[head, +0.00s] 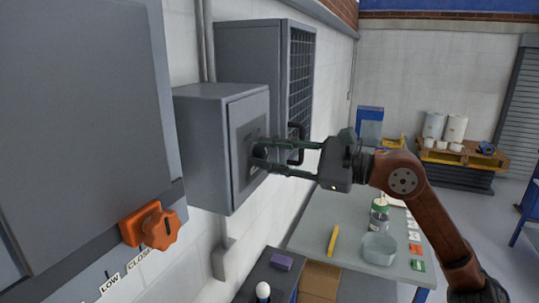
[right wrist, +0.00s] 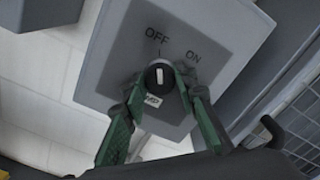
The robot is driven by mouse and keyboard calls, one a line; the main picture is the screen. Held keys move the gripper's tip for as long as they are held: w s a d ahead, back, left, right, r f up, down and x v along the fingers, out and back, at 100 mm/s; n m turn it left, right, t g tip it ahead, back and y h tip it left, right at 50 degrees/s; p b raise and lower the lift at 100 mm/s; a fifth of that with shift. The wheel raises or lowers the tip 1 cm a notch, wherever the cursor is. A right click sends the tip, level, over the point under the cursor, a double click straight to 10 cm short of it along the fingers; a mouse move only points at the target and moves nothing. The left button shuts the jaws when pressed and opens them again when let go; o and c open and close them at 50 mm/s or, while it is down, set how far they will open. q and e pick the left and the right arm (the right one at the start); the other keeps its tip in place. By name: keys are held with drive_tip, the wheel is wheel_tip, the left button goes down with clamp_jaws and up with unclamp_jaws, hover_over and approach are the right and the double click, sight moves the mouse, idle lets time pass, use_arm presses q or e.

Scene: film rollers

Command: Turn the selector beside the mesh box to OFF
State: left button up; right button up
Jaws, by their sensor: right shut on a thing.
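The selector (right wrist: 159,76) is a round dark knob with a white bar on a grey box (head: 212,150), beside the mesh box (head: 301,75). In the right wrist view its bar points roughly up, towards the OFF label (right wrist: 156,35); the ON label (right wrist: 193,55) lies to the upper right. A label below the knob is partly covered, with "MP" readable. My right gripper (head: 262,154) is shut on the selector, with one green finger on each side of it. In the head view the fingers hide most of the knob. My left gripper is not in view.
A dark handle (head: 296,143) sticks out from the mesh box close to my right fingers. An orange knob (head: 152,225) is on the nearer grey cabinet (head: 80,130). A table (head: 310,235) with a glass bowl (head: 379,248) and small items stands below my right arm.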

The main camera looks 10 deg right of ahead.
drive_tip(key=o, duration=1.2)
drive_tip(key=shift+c, duration=0.2)
drive_tip(key=shift+d, duration=0.1)
drive_tip(key=v, duration=1.2)
